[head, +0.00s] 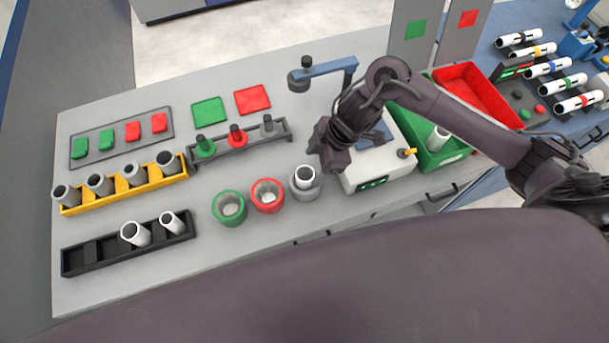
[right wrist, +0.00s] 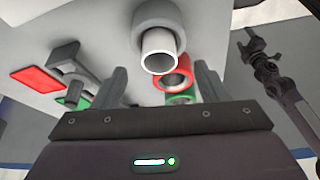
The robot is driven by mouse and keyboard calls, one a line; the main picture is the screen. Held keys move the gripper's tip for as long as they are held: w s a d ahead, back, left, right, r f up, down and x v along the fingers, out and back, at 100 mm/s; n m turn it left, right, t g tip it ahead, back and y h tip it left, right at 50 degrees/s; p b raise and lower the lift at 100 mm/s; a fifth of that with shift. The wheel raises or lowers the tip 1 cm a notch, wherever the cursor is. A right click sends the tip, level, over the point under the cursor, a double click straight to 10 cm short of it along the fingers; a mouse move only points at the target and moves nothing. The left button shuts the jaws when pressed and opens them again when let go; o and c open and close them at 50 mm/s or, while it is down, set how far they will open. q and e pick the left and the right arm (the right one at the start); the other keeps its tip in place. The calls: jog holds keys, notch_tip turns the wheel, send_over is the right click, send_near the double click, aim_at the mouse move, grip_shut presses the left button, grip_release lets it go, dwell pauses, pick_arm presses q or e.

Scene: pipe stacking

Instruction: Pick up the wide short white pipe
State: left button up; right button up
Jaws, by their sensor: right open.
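A short white pipe (head: 305,178) stands upright in the grey round holder (head: 304,191); it also shows in the right wrist view (right wrist: 160,52), between and beyond the fingers. My right gripper (head: 322,146) is open and empty, just above and to the right of that holder. Two more white pipes lean in the black rack: a wider one (head: 136,234) and a slimmer one (head: 172,222). Another white pipe (head: 438,138) is in the green bin (head: 458,155). A dark arm, apparently my left one (right wrist: 256,48), shows in the right wrist view; its jaw state is unclear.
A green ring holder (head: 229,208) and a red one (head: 267,195) stand left of the grey holder. A white machine (head: 376,178) stands close to its right. A yellow rack (head: 75,209) of grey pipes and the black rack (head: 90,265) are farther left.

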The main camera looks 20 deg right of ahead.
aim_at(308, 172)
jog(key=p+x, duration=0.1)
jog(key=x, duration=0.1)
jog(key=shift+f, duration=0.35)
jog(key=x, duration=0.2)
jog(key=shift+w+f, duration=0.1)
jog(key=shift+f, duration=0.15)
jog(key=c, duration=1.1)
pick_arm(q)
jog(key=shift+w+r, duration=0.3)
jog(key=shift+r, duration=0.3)
jog(key=shift+w+d, duration=0.1)
pick_arm(e)
jog(key=shift+r, duration=0.1)
jog(key=shift+r, duration=0.5)
pick_arm(q)
jog(key=shift+w+r+p, duration=0.2)
jog(key=shift+r+p, duration=0.9)
jog(key=shift+r, duration=0.05)
pick_arm(e)
notch_tip(308, 172, up, 19)
jog(key=shift+f, duration=0.1)
